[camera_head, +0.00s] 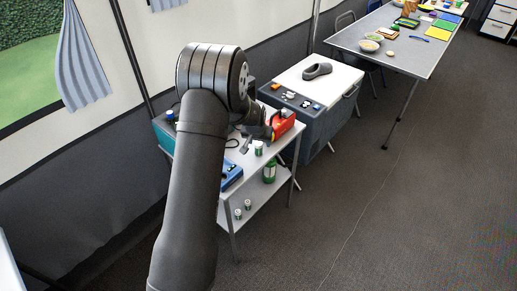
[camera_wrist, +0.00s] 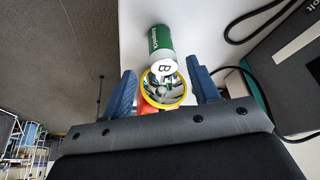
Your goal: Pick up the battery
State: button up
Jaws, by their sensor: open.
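A green and white battery (camera_wrist: 160,44) lies ahead of my gripper (camera_wrist: 163,84) in the wrist view, its white end marked with a "B". My gripper's two blue fingers are apart, with nothing clearly held. A yellow-rimmed round object with a shiny face (camera_wrist: 164,103) shows in the gap between the fingers, nearer than the battery. Its body is mostly hidden; a little red shows beside it. In the head view, a small green and white battery (camera_head: 258,149) stands near the front edge of the cart top, close to my gripper, which my arm partly hides.
A red device (camera_head: 283,122) and a blue box (camera_head: 231,173) are on the cart top. A green bottle (camera_head: 269,172) and small green-white cylinders (camera_head: 238,214) stand on its lower shelf (camera_head: 254,205). A dark cable (camera_wrist: 262,17) curves right of the battery. A grey cabinet (camera_head: 318,118) stands behind.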

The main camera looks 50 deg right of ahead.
aim_at(258, 143)
jog(key=shift+w+x, duration=0.2)
jog(key=shift+x, duration=2.35)
jog(key=shift+a, duration=0.15)
jog(key=shift+c, duration=0.2)
jog(key=c, duration=1.1)
